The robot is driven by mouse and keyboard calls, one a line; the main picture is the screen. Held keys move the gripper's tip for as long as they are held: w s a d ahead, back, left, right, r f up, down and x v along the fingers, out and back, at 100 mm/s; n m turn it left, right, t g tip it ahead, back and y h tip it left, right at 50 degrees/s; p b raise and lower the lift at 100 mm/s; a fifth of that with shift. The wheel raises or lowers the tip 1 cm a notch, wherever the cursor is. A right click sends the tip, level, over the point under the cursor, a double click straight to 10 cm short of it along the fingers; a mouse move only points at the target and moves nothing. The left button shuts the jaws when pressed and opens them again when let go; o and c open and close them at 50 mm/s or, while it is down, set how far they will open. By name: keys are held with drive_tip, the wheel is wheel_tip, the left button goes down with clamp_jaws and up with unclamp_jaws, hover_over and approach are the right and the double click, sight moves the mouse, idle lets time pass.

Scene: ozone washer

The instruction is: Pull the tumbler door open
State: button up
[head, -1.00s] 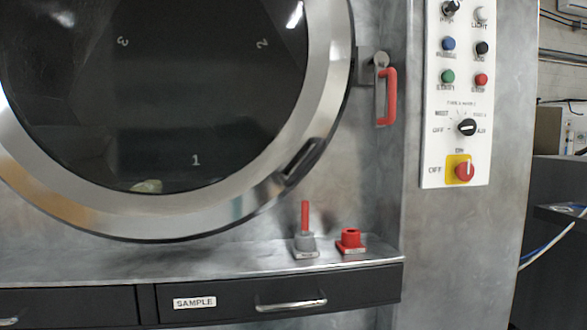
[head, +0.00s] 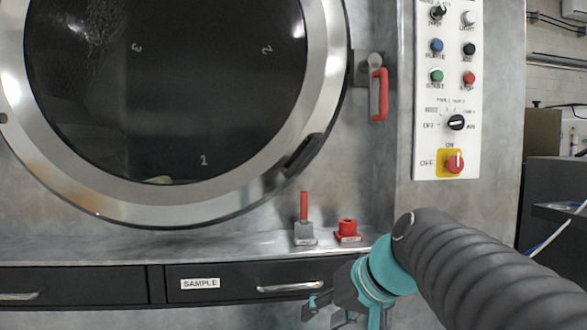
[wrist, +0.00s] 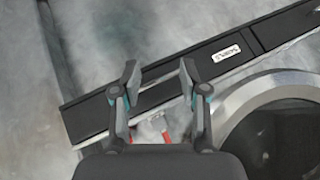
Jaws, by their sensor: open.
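The round tumbler door (head: 245,190) has a wide metal ring and dark glass, and looks closed in the head view. A dark handle (head: 302,155) sits on the ring at its lower right. Part of the door also shows in the wrist view (wrist: 243,97) at the lower right. A red-handled latch (head: 378,95) is on the frame right of the door. My gripper (head: 328,312) is low in front of the drawers, below and right of the door handle, touching nothing visible. In the wrist view its fingers (wrist: 158,75) are spread apart with nothing between them.
A ledge below the door carries a red-handled grey piece (head: 304,220) and a red piece (head: 347,231). Under it are dark drawers, one with a SAMPLE label (head: 200,284). A control panel (head: 447,90) with buttons is at the right.

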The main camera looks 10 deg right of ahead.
drive_tip(key=w+d+r+t+y+b, duration=0.3)
drive_tip(key=w+d+r, duration=0.1)
drive_tip(key=w+r, duration=0.75)
drive_tip(key=n+t+y+b, duration=0.1)
drive_tip(key=n+t+y, duration=0.2)
drive_tip(key=y, duration=0.1)
approach(306, 157)
drive_tip(key=p+x, duration=0.1)
drive_tip(key=x, duration=1)
drive_tip(key=shift+d, duration=0.1)
clamp_jaws()
